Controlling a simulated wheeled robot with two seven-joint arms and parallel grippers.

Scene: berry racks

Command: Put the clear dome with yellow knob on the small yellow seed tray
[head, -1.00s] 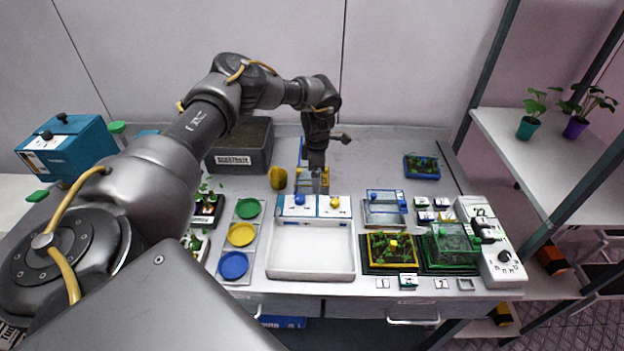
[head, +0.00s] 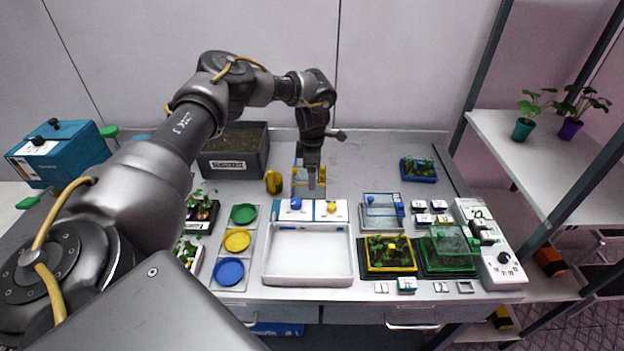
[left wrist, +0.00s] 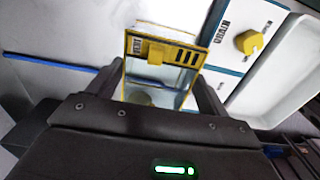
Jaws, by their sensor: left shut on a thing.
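My left gripper (head: 312,184) is shut on the clear dome with yellow trim (head: 322,180), above the table behind the white basin. In the left wrist view the dome's yellow frame (left wrist: 192,57) and clear panel lie between the fingers of my left gripper (left wrist: 162,88). The dome is small and partly hidden by the gripper in the head view. The small yellow seed tray (head: 411,265) stands at the front right of the table, holding green seedlings and a small yellow piece. My right gripper is not in view.
The white basin (head: 308,280) with blue and yellow knobs is in front of the gripper. A clear dome with blue trim (head: 383,224) stands behind the yellow tray. A green dome (head: 450,240) adjoins it on the right. A dark planter (head: 233,163) stands at back left.

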